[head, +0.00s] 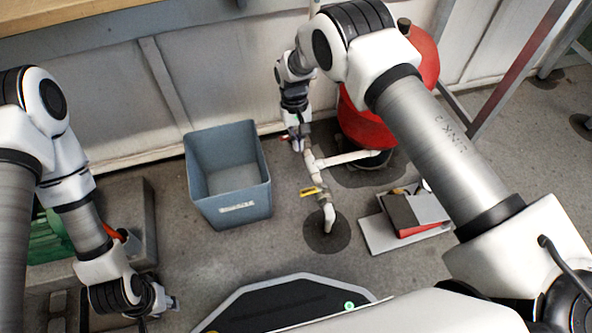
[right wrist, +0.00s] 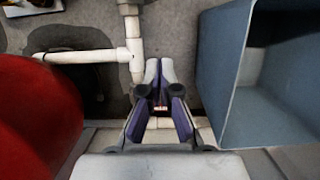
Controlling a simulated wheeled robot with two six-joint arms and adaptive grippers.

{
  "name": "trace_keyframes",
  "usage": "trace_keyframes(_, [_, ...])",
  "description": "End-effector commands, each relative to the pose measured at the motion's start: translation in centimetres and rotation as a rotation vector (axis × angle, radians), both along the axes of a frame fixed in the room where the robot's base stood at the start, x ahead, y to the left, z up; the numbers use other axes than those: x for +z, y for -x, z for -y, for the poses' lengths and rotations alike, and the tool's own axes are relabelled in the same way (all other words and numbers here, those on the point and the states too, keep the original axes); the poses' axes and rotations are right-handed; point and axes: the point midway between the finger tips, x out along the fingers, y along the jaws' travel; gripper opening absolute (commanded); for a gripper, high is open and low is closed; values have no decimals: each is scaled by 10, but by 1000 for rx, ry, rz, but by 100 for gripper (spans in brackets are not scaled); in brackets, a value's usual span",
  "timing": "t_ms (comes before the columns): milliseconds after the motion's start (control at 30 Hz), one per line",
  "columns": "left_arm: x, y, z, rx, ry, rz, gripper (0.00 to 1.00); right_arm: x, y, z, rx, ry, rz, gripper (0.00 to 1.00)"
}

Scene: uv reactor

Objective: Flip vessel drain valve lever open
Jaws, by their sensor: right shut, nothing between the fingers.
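White piping (head: 345,158) runs from beneath the red vessel (head: 364,124) to a tee, then toward the front to a floor drain (head: 327,234). A yellow valve lever (head: 311,191) lies across this pipe. A small red part (head: 284,139) shows beside my right gripper (head: 299,145); I cannot tell whether it is a lever. My right gripper is shut and empty, pointing down by the far end of the pipe. In the right wrist view its fingertips (right wrist: 160,68) are close to the pipe end (right wrist: 137,70); contact is unclear. My left gripper (head: 172,303) is low at left, its jaws unclear.
A grey-blue open bin (head: 229,214) stands left of the pipe; it also shows in the right wrist view (right wrist: 222,75). A red binder and papers (head: 409,213) lie at right. The wall is close behind my right gripper. Floor between bin and pipe is clear.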

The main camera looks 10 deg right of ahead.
Motion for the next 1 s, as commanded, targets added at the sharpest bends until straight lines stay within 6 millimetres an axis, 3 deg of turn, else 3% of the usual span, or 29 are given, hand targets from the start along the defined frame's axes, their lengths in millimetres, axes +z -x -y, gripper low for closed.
trace_keyframes(233, [-2, 0, 0, 0, 0, 0, 35, -3, 1, 0, 0, 0, 0, 0])
trace_keyframes(367, [-8, 0, 0, 0, 0, 0, 35, -15, 3, 1, -1, 0, -1, 0])
trace_keyframes(800, [-54, -1, 0, 3, 0, 3, 35, -106, 26, 1, 0, 0, -1, 0])
trace_keyframes(1000, [-60, -2, -1, 6, -1, 5, 35, -101, 55, 2, 1, 0, 0, 0])
